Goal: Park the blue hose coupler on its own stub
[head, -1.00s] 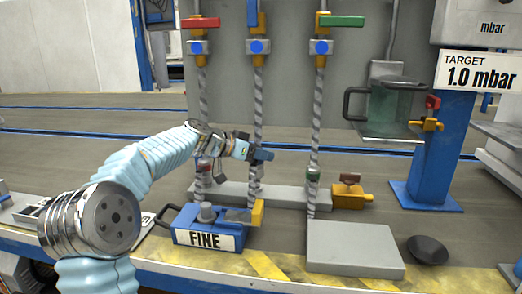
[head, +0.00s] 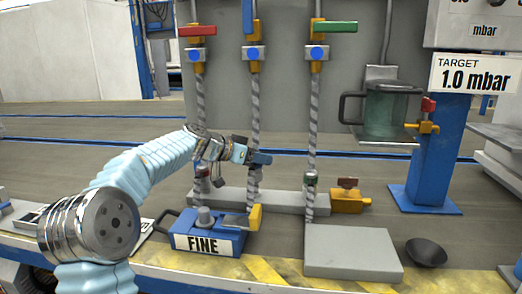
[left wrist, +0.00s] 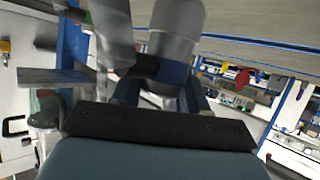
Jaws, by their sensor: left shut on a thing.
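My left gripper (head: 261,158) is shut around the lower end of the middle striped hose (head: 255,110), at the blue hose coupler. In the left wrist view the coupler (left wrist: 172,72) shows as a blue band under a grey cylinder, between the fingers. In the head view the fingers mostly hide it. The grey stub bar (head: 290,202) lies below it; I cannot tell whether the coupler touches its stub. The red-banded coupler (head: 202,171) and green-banded coupler (head: 311,180) end the left and right hoses above the bar. My right gripper is not in view.
A blue box marked FINE (head: 207,240) stands in front of the bar. A grey block (head: 352,252) and a dark funnel (head: 427,252) are at the front right. A brass valve (head: 349,199) sits at the bar's right end. The other two hoses hang close by.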

